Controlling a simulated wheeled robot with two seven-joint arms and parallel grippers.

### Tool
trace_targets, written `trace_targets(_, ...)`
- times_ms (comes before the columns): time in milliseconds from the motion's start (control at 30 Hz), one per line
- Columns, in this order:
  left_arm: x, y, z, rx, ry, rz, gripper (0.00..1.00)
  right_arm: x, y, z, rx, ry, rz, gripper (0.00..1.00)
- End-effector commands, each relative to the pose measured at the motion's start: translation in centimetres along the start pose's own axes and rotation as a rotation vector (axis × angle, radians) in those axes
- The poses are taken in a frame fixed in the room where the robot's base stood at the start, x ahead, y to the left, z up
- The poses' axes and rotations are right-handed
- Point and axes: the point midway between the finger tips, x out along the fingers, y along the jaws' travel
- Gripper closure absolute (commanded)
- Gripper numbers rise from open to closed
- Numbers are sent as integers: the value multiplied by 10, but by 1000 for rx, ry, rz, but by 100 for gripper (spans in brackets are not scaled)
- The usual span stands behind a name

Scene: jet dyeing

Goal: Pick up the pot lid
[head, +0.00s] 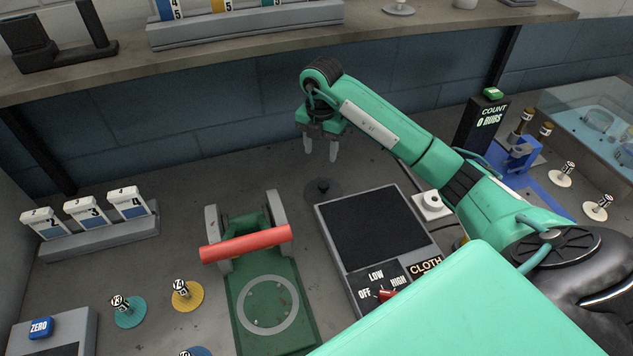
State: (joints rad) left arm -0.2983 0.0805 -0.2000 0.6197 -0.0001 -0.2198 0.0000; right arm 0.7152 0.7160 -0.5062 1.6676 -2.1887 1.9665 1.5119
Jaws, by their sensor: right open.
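A dark, flat round lid with a black knob on top, which looks like the pot lid (323,189), lies on the grey bench behind the black-topped plate. My right gripper (320,148) comes in from the right and points down above and behind the lid in the picture. Its two fingers are apart with nothing between them. The gripper does not appear to touch the lid. My left gripper is out of view.
A green press with a red handle (246,245) stands left of the lid. The heater (372,231) with its OFF/LOW/HIGH dial is in front. A numbered card rack (100,240) stands left. A black counter box (482,121) and blue bath (590,112) are right. A shelf (250,58) overhangs behind.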

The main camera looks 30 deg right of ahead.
Motion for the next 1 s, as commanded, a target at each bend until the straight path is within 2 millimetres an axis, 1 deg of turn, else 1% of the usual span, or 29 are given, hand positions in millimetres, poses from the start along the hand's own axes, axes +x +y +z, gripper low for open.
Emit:
trace_targets(33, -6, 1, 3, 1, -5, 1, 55, 8, -1, -1, 0, 3, -6, 49)
trace_targets(133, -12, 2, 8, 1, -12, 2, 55, 28, -1, -1, 0, 4, -5, 49)
trace_targets(300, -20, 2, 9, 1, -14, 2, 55, 58, -1, -1, 0, 3, -4, 49)
trace_targets(400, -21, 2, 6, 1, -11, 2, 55, 68, -1, -1, 0, 1, -2, 49)
trace_targets(533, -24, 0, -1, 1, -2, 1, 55, 74, -2, -1, -1, 1, -3, 49)
trace_targets(667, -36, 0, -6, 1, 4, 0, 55, 85, -6, -1, 0, 2, -6, 49)
trace_targets(800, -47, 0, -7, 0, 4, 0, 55, 103, -10, -1, 0, 3, -4, 49)
trace_targets(900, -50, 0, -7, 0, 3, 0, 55, 117, -9, 0, 0, 1, -3, 49)
trace_targets(1000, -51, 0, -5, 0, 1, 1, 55, 124, -9, 0, -1, 1, -3, 49)
